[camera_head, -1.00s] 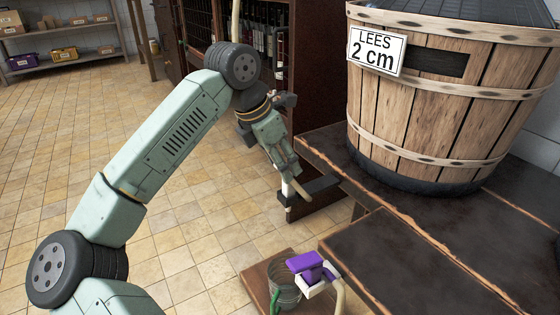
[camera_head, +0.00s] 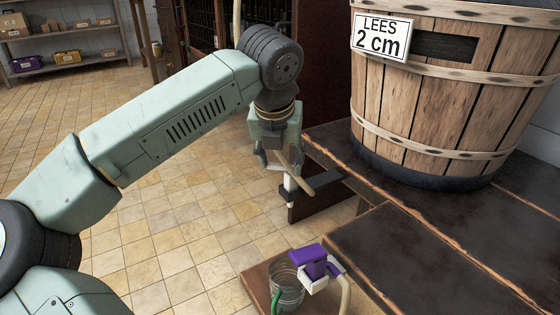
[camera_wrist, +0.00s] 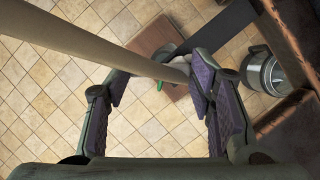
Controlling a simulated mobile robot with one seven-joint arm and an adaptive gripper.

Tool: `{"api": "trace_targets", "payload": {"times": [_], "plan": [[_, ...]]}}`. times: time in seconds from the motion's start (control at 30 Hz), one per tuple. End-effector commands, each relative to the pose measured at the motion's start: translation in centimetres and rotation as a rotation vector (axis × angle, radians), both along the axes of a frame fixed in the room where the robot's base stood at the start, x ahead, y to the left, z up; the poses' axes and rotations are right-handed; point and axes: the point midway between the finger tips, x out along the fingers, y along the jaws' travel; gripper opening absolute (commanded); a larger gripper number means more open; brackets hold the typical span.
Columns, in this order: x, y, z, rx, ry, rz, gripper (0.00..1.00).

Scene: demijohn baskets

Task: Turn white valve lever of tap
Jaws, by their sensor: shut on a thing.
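My gripper (camera_head: 285,163) points down beside the near end of the dark bench, over the tiled floor. A small white upright piece (camera_head: 290,183) stands just below the gripper, by the end of a dark bar. I cannot tell whether it is the tap's lever; the tap body is not clearly seen.
A dark bar (camera_head: 322,188) juts from the bench (camera_head: 420,265). Below it, a metal bucket (camera_head: 286,290) stands on a wooden board with a purple and white fitting (camera_head: 314,262) at its rim. A large wooden vat (camera_head: 440,110) stands on the bench. Floor at left is clear.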

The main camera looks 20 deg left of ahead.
Motion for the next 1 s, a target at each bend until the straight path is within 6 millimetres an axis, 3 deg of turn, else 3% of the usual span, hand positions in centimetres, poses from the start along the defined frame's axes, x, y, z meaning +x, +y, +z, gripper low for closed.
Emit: {"api": "trace_targets", "payload": {"times": [0.3,0.87,0.9,1.0], "plan": [[-0.28,-0.13,-0.09,0.001,0.002,0.129,0.21],[-0.33,-0.18,-0.03,0.0,0.002,0.156,0.21],[-0.32,-0.18,-0.02,0.0,0.002,0.156,0.51],[-0.32,-0.19,-0.02,0.0,0.002,0.156,0.58]]}}
